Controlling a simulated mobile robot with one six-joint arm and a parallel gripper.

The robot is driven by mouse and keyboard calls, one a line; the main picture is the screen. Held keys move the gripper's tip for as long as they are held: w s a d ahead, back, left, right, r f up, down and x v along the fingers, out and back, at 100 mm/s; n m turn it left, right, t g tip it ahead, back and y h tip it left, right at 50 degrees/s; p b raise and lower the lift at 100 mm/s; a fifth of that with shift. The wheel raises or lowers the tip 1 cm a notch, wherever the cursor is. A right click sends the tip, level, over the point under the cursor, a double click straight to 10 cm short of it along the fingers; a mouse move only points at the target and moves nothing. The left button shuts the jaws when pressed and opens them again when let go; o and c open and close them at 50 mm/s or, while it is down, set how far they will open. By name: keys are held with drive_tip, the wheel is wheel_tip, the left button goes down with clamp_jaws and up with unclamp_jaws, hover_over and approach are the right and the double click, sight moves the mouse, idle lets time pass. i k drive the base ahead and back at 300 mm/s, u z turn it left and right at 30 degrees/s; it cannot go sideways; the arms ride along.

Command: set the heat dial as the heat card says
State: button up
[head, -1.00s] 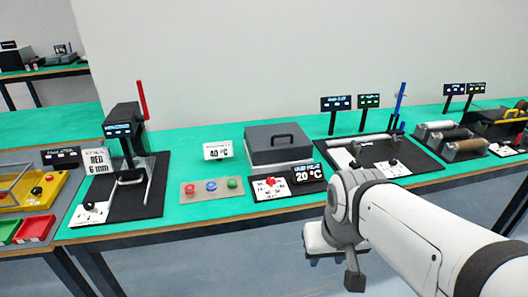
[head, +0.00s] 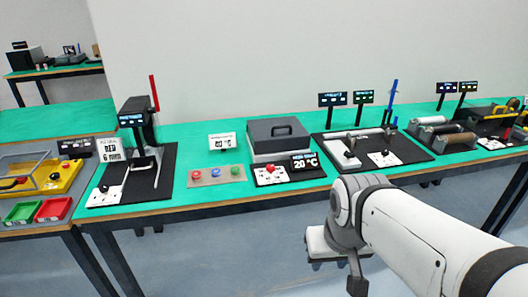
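The heat card (head: 222,141) stands upright on the green table, left of a grey lidded box (head: 278,137). It reads 40 °C in the earlier frame and is blurred now. In front of the box is a white panel with a red knob (head: 271,171), which looks like the heat dial; its pointer and marks are too small to read. A black display (head: 305,161) beside it reads 20 °C. My gripper (head: 337,262) hangs in front of the table, right of the dial and apart from it. Its fingers are not clear enough to tell their opening.
A grey plate (head: 217,179) with red, blue and green buttons lies left of the dial. A black press station (head: 134,170) stands farther left. A black mat with a roller and small levers (head: 372,152) lies right of the box. Rollers (head: 446,138) stand beyond it.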

sight(270, 167)
drive_tip(key=z, duration=0.25)
drive_tip(key=i, duration=0.95)
drive_tip(key=u, duration=0.55)
